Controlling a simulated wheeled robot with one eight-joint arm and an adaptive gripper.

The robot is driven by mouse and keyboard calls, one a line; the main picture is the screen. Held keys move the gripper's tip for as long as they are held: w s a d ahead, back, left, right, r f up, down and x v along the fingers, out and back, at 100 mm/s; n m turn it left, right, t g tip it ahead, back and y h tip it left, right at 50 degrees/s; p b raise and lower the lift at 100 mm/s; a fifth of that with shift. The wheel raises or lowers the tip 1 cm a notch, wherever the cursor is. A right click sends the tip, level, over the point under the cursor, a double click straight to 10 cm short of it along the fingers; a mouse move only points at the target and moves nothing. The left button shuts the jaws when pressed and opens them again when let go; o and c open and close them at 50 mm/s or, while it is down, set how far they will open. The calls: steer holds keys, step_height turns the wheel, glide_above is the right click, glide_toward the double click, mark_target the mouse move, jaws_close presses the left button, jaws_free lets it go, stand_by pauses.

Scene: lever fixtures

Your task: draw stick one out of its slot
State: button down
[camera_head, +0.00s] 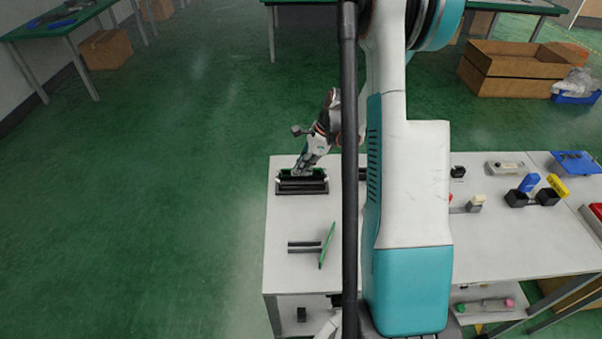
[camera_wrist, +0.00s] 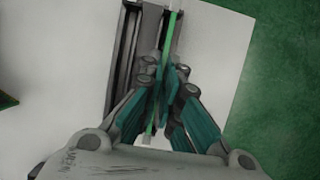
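A thin green stick (camera_wrist: 171,38) stands on edge at a long black slot fixture (camera_wrist: 127,45), seen nearly edge-on in the wrist view. In the head view the black fixture (camera_head: 302,187) lies near the table's left rear corner, with a strip of green stick (camera_head: 284,171) along its back. My gripper (camera_wrist: 165,82) reaches down over the stick. Its fingers are close together, one on each side of the stick, and appear shut on it. The fingers hide the stick's middle, and I cannot tell how deep it sits. The frames do not show which stick is number one.
A green board (camera_head: 327,245) stands at a second black fixture (camera_head: 303,247) nearer on the white table (camera_head: 282,222). To the right are a blue lever (camera_head: 529,182), a yellow lever (camera_head: 558,186) and other fixtures. Open green floor lies left of the table.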

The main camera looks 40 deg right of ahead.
steer(key=shift+r, duration=0.65)
stand_by(0.8)
steer(key=shift+r+p, duration=1.3)
steer(key=shift+r, duration=0.7)
